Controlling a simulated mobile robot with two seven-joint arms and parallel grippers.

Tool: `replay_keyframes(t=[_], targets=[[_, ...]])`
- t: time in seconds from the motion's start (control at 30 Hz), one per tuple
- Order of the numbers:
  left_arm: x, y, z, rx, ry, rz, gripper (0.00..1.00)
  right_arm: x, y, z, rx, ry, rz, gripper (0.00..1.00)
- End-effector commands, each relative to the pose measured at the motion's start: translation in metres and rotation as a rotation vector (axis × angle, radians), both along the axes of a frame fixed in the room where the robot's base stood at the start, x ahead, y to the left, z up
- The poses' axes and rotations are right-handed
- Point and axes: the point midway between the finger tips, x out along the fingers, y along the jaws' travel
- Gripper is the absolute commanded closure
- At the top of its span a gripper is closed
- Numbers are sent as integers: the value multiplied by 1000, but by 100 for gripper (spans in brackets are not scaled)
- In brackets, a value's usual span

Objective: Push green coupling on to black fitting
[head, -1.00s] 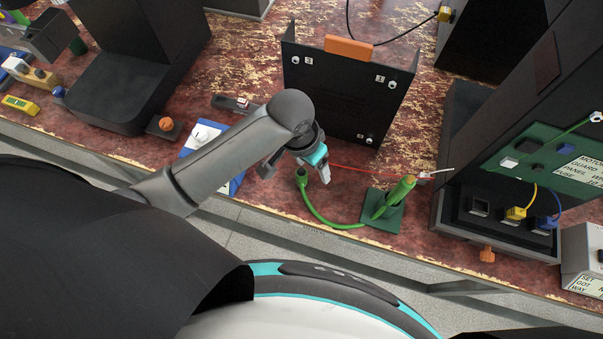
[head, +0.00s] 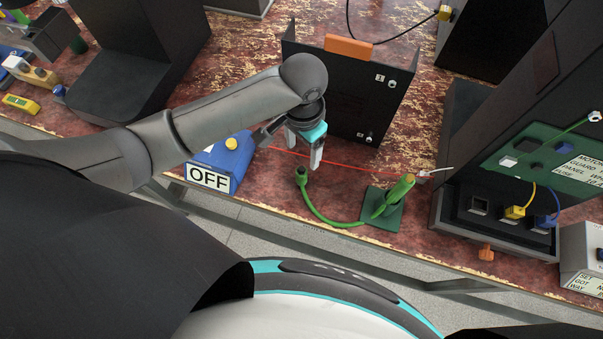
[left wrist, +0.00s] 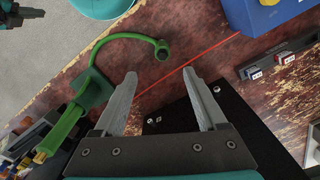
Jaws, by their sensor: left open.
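The green coupling (head: 301,176) is the upright end of a green hose (head: 335,222) on the bench. The hose curves right to a green post on a dark green base plate (head: 382,212). In the left wrist view the coupling (left wrist: 162,53) shows a dark round end, just beyond my fingertips. My left gripper (head: 315,160) is open and empty, pointing down, apart from the coupling and on its far side. I cannot make out a black fitting for certain. Part of what looks like my right gripper (left wrist: 28,14) shows at the left wrist view's top left corner.
A blue box (head: 222,162) marked OFF stands left of the coupling. A black panel (head: 345,95) with an orange handle stands behind my gripper. A thin red line (head: 345,169) crosses the bench behind the coupling. A tall black cabinet (head: 535,90) stands right.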

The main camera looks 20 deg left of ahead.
Motion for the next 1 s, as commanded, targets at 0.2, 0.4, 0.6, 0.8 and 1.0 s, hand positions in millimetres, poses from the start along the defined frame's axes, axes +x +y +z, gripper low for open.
replay_keyframes(t=[0.2,0.4,0.6,0.8,1.0], targets=[[-1,0,-51,2,4,0,26,0,0,-17,0,0,0,100],[-1,0,-82,1,2,-1,26,0,0,-26,0,0,0,100],[0,0,-88,0,0,-2,26,0,0,-27,0,-1,0,100],[0,0,-87,0,0,-2,26,1,0,-26,0,-1,0,100],[2,2,-107,2,1,0,26,1,0,-36,0,-1,0,100]])
